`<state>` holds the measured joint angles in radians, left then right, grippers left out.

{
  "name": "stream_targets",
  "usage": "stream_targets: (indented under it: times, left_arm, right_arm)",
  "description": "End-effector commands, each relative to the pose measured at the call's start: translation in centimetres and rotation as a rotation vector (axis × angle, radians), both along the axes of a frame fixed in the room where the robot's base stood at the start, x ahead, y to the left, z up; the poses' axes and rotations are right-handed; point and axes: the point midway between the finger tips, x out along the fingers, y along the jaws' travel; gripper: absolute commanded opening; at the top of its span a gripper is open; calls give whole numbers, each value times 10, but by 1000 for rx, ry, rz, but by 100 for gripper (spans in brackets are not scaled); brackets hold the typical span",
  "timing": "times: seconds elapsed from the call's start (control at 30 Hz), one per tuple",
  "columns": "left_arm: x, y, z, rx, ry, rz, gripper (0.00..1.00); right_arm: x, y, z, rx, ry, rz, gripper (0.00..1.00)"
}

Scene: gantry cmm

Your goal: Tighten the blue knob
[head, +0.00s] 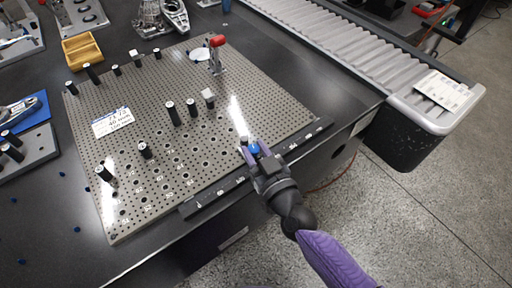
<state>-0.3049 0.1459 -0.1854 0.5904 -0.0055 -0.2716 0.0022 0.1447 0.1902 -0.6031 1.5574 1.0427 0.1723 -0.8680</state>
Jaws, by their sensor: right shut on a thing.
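The blue knob (254,148) sits near the front right edge of the perforated metal plate (150,205). My right gripper (249,146) reaches over the plate's front edge and is shut on the blue knob. The fingers hide part of the knob, and what lies under it cannot be seen. My left gripper is not in view.
Several black posts (172,113) stand on the plate, left of my right gripper. A red-topped clamp (217,42) stands at the plate's back edge. A dark rail (215,192) runs along the front edge. A roller conveyor (340,45) lies behind.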

Motion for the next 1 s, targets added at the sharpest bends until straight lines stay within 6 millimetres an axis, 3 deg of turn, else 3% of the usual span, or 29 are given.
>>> stream_targets:
  times: [0.03,0.1,0.5,0.53,0.67,0.7,1.0]
  left_arm:
    - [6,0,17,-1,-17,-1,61]
    - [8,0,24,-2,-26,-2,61]
    - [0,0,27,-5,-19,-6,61]
    - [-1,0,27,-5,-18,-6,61]
    - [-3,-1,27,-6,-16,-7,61]
    - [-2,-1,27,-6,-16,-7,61]
    - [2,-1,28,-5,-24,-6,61]
  right_arm:
    - [-2,2,10,2,5,-48,0]
    - [-2,2,7,2,6,-113,0]
    - [-2,3,0,-2,4,-185,0]
    - [-2,3,0,-2,4,-185,42]
    - [-2,3,0,-2,4,-184,69]
    - [-2,3,0,-2,4,-184,73]
    - [-6,1,1,-3,6,-183,73]
